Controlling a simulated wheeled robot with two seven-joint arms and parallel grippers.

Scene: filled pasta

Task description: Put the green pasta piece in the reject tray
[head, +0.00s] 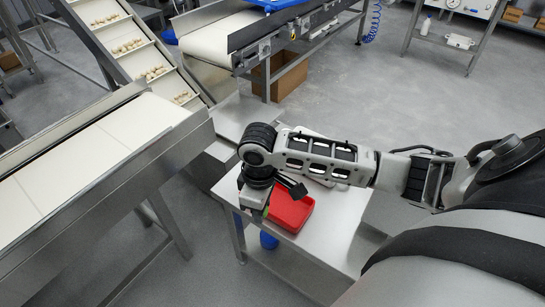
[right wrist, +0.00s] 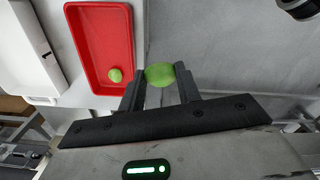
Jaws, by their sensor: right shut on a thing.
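My right gripper (right wrist: 160,80) is shut on a green pasta piece (right wrist: 160,74), which sits between its fingertips. The red reject tray (right wrist: 68,60) is just left of the held piece in the right wrist view. Another green piece (right wrist: 115,75) lies inside the tray near its lower right corner. The arm partly covers the tray. The height of the held piece above the table is hard to tell. My left gripper is not in view.
The tray stands on a small steel table (head: 330,240). A white conveyor (head: 80,165) with steel sides runs at the left. An inclined belt with pale pasta pieces (head: 127,47) is behind it. Another conveyor (head: 225,40) is at the back, with a cardboard box (head: 283,75) beneath.

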